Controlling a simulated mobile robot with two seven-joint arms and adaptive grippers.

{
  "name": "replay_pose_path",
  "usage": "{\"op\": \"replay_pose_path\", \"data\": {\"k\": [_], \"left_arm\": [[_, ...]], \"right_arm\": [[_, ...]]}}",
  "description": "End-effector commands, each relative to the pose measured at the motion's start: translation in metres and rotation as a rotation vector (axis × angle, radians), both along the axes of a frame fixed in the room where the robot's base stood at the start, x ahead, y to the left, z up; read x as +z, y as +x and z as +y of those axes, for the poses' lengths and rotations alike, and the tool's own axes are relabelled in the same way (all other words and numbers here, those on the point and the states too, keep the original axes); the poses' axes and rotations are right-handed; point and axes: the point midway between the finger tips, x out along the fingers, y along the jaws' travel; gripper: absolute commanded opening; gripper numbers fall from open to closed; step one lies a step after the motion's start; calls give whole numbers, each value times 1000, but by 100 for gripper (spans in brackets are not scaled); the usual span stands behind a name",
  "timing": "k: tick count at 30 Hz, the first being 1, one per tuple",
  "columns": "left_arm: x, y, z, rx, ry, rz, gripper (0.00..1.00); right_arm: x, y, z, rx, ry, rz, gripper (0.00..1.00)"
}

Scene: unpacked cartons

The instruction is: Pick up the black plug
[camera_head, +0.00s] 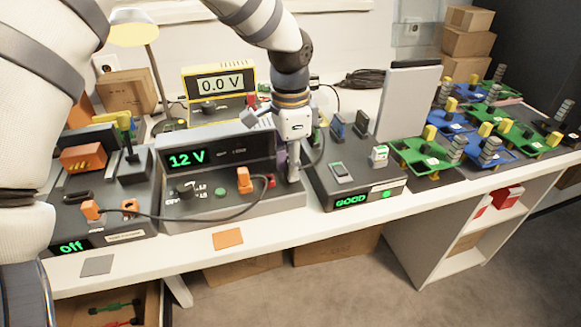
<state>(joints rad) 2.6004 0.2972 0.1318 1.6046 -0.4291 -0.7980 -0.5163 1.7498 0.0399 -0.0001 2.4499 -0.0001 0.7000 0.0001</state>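My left gripper (293,172) points down at the right end of the 12 V power supply box (232,208). Its fingers are narrow and partly overlap what is behind them, so I cannot tell whether they are open or hold anything. A small black piece (185,189) on the front panel of that box may be the black plug; it is too small to be sure. The gripper is well to the right of it. An orange plug (244,181) stands on the same panel, left of the gripper. My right gripper is not in view.
A grey "off" box (110,184) with orange plugs stands at left, with a dark cable running right from it. A "GOOD" tester (352,190) stands just right of the gripper. Green and blue circuit boards (424,152) fill the right. A lamp (133,28) and yellow meter (219,83) stand behind.

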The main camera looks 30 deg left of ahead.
Motion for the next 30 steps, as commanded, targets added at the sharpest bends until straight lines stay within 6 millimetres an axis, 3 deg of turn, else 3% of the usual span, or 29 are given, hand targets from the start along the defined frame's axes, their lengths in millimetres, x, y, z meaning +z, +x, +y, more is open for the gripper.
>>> {"op": "replay_pose_path", "data": {"k": [2, 13, 19, 25, 30], "left_arm": [[0, 0, 0, 0, 0, 0, 0], [3, 0, 0, 0, -1, -1, 0], [37, 1, 0, 0, 1, -7, 0], [102, -42, -25, -2, 2, -23, 0], [118, -87, -51, -3, 2, -8, 0]], "right_arm": [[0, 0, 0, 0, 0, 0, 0], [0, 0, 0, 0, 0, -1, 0], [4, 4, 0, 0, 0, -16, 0], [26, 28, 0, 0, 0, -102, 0], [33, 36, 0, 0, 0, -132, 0]]}}
